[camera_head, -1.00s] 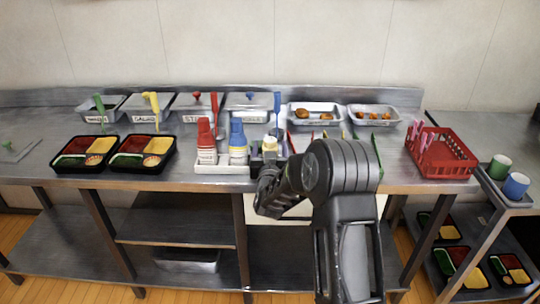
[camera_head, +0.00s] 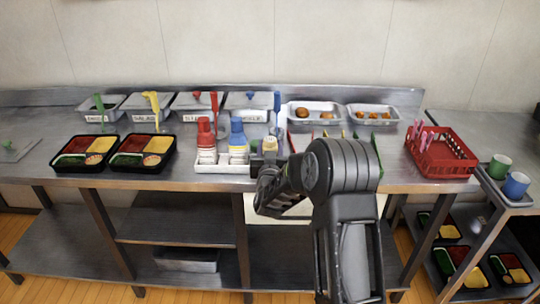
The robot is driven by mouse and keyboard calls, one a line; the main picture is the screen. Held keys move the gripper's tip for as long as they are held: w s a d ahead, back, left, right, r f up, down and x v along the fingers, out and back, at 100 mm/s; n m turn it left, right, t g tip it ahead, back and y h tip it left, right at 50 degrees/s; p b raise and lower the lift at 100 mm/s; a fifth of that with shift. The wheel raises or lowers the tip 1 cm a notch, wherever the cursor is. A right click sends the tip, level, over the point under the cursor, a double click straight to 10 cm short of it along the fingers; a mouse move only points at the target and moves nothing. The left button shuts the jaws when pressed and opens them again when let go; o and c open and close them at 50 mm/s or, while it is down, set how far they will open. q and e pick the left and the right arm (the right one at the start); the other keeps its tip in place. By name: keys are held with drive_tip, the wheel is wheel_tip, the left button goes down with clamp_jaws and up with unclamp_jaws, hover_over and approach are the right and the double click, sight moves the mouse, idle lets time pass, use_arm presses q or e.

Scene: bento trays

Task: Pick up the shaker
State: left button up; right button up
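The shaker (camera_head: 270,146), small with a pale cream top, stands upright in a dark holder on the counter, just right of the squeeze bottles. Its lower part is hidden behind my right gripper (camera_head: 269,166). My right arm comes in from the lower right, and its gripper is right at the shaker's front. The fingers are small, dark and partly hidden by the wrist, so I cannot tell whether they are open or closed around the shaker. My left gripper is not in view.
Bento trays (camera_head: 141,153) sit left, a red basket (camera_head: 442,155) right. The counter's far left is mostly clear.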

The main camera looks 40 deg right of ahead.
clamp_jaws()
drive_tip(key=shift+r, duration=0.1)
wheel_tip(320, 180, up, 10)
idle(0.5)
idle(0.3)
